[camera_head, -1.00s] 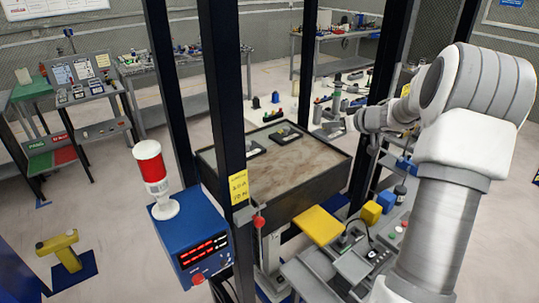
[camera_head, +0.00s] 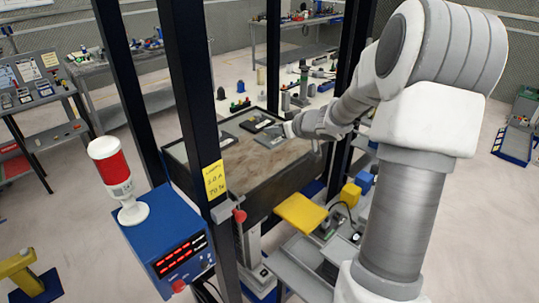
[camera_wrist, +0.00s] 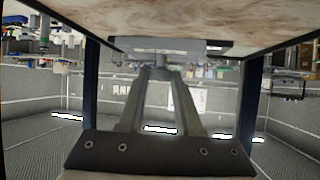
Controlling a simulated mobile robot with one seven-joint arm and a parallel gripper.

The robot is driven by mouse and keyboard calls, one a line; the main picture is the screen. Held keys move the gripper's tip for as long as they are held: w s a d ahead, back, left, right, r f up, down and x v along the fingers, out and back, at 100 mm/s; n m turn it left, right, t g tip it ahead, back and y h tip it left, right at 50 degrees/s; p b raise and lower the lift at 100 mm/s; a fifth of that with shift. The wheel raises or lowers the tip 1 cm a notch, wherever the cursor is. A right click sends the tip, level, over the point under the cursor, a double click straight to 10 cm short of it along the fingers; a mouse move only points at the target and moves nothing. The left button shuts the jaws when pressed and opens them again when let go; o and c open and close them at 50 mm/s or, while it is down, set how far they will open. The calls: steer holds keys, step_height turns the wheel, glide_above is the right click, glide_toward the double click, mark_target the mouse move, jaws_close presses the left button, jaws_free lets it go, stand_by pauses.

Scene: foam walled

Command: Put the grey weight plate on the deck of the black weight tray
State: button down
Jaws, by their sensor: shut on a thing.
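My gripper (camera_head: 287,130) is over the far part of the brown-topped table. It is shut on the grey weight plate (camera_head: 264,139), which shows as a flat grey piece just left of the fingers. In the wrist view the two fingers of my gripper (camera_wrist: 159,70) reach the grey plate (camera_wrist: 160,47), close to the table surface. A dark flat piece shows behind the plate there. I cannot tell which is the weight tray.
Dark upright posts (camera_head: 196,110) stand around the table (camera_head: 262,175). A blue box (camera_head: 165,235) with a red and white lamp (camera_head: 112,170) stands at the front left. A yellow pad (camera_head: 301,212) is at the front right. The table's near part is clear.

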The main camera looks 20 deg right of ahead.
mark_target(274, 147)
steer(key=shift+s+a+f+b, duration=0.25)
steer(key=shift+a+f, duration=0.15)
steer(key=shift+a, duration=0.15)
steer(key=shift+s+a+f+b, duration=0.15)
steer(key=shift+s+a+f, duration=0.1)
steer(key=shift+a+f, duration=0.2)
steer(key=shift+f+b, duration=0.75)
steer(key=shift+f, duration=1.05)
steer(key=shift+f, duration=0.1)
steer(key=c, duration=1)
jaws_free()
steer(key=shift+f, duration=0.2)
steer(key=o, duration=0.4)
steer(key=shift+r, duration=0.1)
steer(key=shift+r, duration=0.2)
steer(key=shift+s+r, duration=0.2)
steer(key=shift+s, duration=0.1)
steer(key=p+v, duration=0.2)
steer(key=v, duration=0.9)
steer(key=shift+s+p, duration=0.2)
steer(key=shift+p, duration=0.1)
